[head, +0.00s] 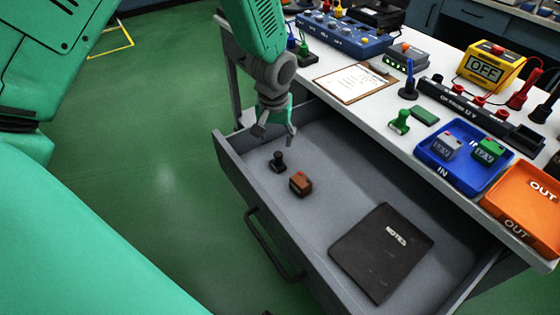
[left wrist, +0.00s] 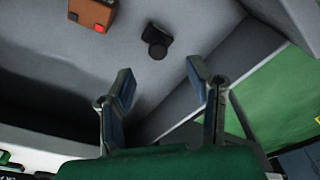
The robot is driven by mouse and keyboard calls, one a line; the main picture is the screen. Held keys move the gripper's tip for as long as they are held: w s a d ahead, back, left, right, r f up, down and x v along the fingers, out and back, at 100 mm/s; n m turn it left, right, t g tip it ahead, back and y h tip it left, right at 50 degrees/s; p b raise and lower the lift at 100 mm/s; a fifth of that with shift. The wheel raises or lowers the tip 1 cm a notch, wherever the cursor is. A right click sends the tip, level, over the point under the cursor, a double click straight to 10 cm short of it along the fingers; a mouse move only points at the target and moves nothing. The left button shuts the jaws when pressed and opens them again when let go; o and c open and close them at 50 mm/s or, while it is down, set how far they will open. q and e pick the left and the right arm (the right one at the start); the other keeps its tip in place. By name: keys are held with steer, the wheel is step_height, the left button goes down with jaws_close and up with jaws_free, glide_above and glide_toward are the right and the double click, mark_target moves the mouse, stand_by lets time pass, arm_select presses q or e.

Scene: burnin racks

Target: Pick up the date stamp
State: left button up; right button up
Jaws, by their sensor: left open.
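A small black stamp (head: 278,162), which looks like the date stamp, stands on the floor of the open grey drawer (head: 330,185), near its left end. It also shows in the left wrist view (left wrist: 156,40), beyond the fingertips. My left gripper (head: 275,131) is above the drawer's left end, over the stamp and apart from it. Its fingers are spread with nothing between them, as the left wrist view of the gripper (left wrist: 160,76) also shows. My right gripper is not in view.
A black notebook (head: 381,250) lies further right in the drawer.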

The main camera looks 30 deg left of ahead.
mark_target(278, 154)
arm_select(q)
steer(key=f, duration=0.3)
steer(key=shift+w+a+f, duration=0.1)
steer(key=shift+w+f, duration=0.25)
steer(key=shift+f, duration=0.05)
steer(key=f, duration=0.1)
steer(key=f+b, duration=0.1)
steer(key=f, duration=0.3)
steer(key=shift+w+f+b, duration=0.1)
steer(key=shift+w+b, duration=0.2)
steer(key=shift+w, duration=0.1)
jaws_close()
